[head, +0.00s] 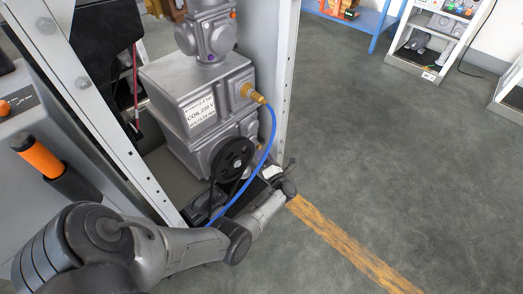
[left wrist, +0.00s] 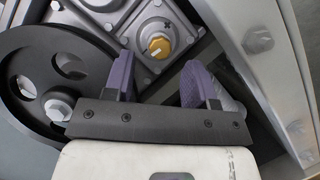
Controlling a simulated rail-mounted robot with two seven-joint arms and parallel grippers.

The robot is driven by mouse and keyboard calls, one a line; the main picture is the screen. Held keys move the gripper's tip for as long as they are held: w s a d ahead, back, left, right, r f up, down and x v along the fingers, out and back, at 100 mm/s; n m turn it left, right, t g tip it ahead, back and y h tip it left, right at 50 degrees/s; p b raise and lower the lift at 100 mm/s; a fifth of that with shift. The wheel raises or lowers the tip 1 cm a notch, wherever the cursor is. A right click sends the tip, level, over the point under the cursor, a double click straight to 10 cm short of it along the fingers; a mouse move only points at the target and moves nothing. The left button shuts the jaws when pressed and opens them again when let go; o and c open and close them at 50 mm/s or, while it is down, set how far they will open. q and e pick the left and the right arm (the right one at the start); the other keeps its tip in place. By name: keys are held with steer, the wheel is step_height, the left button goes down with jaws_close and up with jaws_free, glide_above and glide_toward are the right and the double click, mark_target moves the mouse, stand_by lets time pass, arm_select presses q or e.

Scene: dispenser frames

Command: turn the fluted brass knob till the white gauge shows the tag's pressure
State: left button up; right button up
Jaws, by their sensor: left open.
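In the left wrist view, a fluted brass knob (left wrist: 158,45) is set in a round grey boss on a grey metal housing. My left gripper (left wrist: 157,72) is open, its two purple-padded fingers either side of the line to the knob. The knob appears beyond the fingertips; I see no contact. In the head view my left arm reaches from the lower left, and its gripper (head: 272,172) is beside the lower part of the grey unit, its fingers too small to make out. I cannot make out the white gauge or a pressure tag. My right gripper is not in view.
A black pulley wheel (head: 233,160) stands close to the gripper; it also fills the left of the wrist view (left wrist: 50,80). A blue hose (head: 270,130) loops down from a brass fitting. A white label (head: 201,112) reads COIL 230 V. Frame posts flank the unit.

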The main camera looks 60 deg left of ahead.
arm_select(q)
steer(key=v, duration=1)
steer(key=shift+d+p, duration=0.4)
steer(key=shift+d, duration=0.05)
